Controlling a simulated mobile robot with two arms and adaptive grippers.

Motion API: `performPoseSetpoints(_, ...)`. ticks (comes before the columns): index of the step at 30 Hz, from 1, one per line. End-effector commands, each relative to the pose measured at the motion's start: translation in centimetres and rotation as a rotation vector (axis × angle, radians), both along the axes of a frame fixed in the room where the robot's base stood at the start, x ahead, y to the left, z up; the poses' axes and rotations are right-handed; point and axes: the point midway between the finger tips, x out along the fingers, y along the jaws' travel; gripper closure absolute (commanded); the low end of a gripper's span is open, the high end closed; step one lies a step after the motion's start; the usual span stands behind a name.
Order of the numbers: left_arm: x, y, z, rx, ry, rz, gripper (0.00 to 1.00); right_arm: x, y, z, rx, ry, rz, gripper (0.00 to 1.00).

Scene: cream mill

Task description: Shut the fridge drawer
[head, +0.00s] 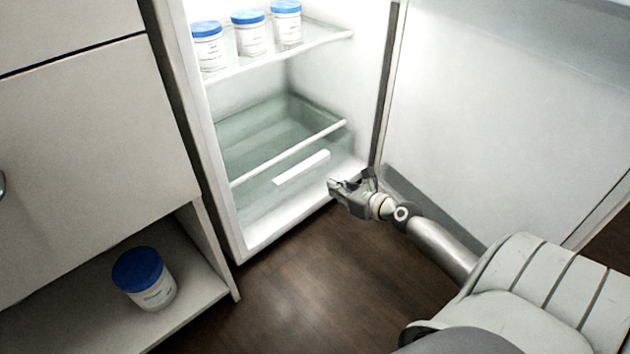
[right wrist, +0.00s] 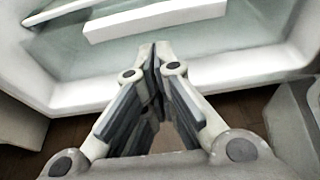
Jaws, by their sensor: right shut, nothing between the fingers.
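The fridge drawer (head: 262,197) is a clear greenish bin low in the open fridge, with a white front rim and a white bar handle (head: 302,168). Its inside shows from above behind the rim, and it looks empty. My right gripper (head: 333,186) is shut and empty, just in front of the drawer's right side, below the right end of the handle. In the right wrist view the shut fingertips (right wrist: 155,48) point at the drawer front, under the handle (right wrist: 150,20). I cannot tell whether they touch it. My left gripper is not in view.
The fridge door (head: 500,110) stands open at the right. Several blue-lidded jars (head: 250,36) stand on the fridge shelf (head: 320,38) above the drawer. A cabinet (head: 85,150) at the left has a low shelf with another blue-lidded jar (head: 146,280). The dark floor (head: 300,290) in front is clear.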

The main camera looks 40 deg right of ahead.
Motion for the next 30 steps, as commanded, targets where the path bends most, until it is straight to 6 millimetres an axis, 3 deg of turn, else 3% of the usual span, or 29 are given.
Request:
performPoseSetpoints(8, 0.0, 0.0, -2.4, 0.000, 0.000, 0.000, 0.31, 4.2, 0.3, -1.6, -0.001, -0.002, -0.001, 1.00)
performPoseSetpoints(15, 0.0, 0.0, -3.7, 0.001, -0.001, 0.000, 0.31, 7.0, 0.5, -1.6, -0.001, -0.001, 0.000, 1.00)
performPoseSetpoints(30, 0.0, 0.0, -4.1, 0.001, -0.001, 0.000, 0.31, 8.1, 0.6, -1.3, 0.001, 0.001, -0.001, 1.00)
